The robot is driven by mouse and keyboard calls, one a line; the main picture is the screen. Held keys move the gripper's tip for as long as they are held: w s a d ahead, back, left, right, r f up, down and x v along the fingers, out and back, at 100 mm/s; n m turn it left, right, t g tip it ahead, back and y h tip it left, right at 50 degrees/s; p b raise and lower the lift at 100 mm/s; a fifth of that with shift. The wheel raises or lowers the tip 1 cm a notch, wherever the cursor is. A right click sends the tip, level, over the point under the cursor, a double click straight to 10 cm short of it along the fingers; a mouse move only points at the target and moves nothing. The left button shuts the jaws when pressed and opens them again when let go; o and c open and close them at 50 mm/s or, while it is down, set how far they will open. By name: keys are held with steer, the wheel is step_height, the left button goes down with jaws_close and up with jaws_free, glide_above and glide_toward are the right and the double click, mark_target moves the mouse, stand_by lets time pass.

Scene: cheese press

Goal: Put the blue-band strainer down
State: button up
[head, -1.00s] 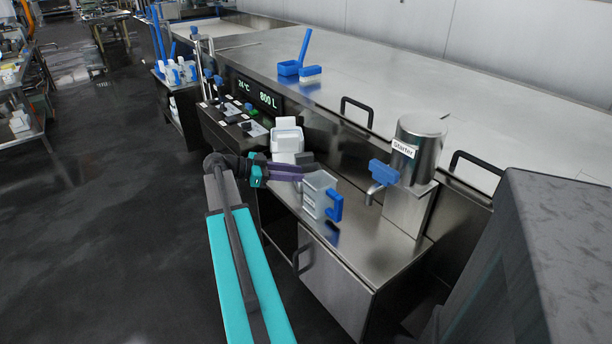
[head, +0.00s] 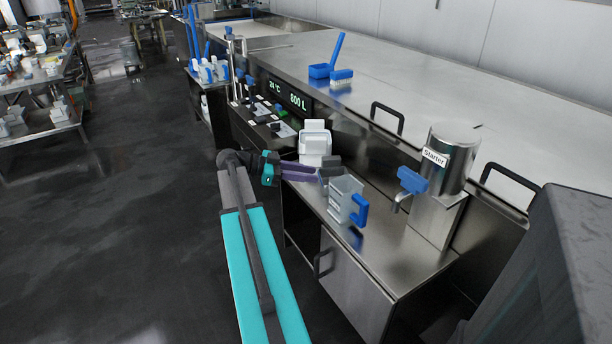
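My gripper (head: 324,171), with purple fingers and dark tips, is over the back of the steel counter. Its fingers point right, close to the upper left of a clear jug (head: 343,199) with a blue handle. I cannot tell if they touch the jug, or whether the fingers are open or shut. I cannot make out a strainer with a blue band in or near the gripper. A white container (head: 314,145) stands behind the gripper; no blue band shows on it.
A steel starter vessel (head: 452,160) with a blue tap handle stands right of the jug. The large steel vat (head: 440,100) lies behind, with a blue scoop (head: 320,71) and brush (head: 341,75) on it. A table with white containers (head: 52,126) is at left. The dark floor between is open.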

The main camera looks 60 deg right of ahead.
steer(key=w+a+f+n+t, duration=0.25)
steer(key=a+f+n, duration=0.2)
steer(key=f, duration=0.25)
steer(key=w+a+f+n+t, duration=0.1)
steer(key=w+a+f+n, duration=0.25)
steer(key=a+f, duration=0.35)
steer(key=w+a+f+n+t, duration=0.1)
steer(key=w+a+f+n, duration=0.25)
steer(key=f, duration=0.45)
steer(key=w+a+f+n+t+y, duration=0.25)
steer(key=a+f+n, duration=0.45)
steer(key=a+f, duration=0.95)
steer(key=s+a+f+n+y, duration=0.2)
steer(key=s+a+f+n, duration=0.1)
steer(key=a, duration=0.6)
steer(key=s+a+f+n+y, duration=0.1)
steer(key=s+a+f+n, duration=0.3)
steer(key=a, duration=0.6)
steer(key=s+a+f+n+y, duration=0.2)
steer(key=s+a+f+n, duration=0.2)
steer(key=s+a, duration=0.3)
steer(key=a+f, duration=0.1)
steer(key=a, duration=0.2)
steer(key=shift+a+y, duration=0.2)
steer(key=shift+y, duration=0.15)
step_height(320, 180, up, 8)
steer(key=p, duration=0.7)
steer(key=shift+s+a+f, duration=0.15)
steer(key=shift+s+f, duration=0.05)
steer(key=shift+s, duration=0.2)
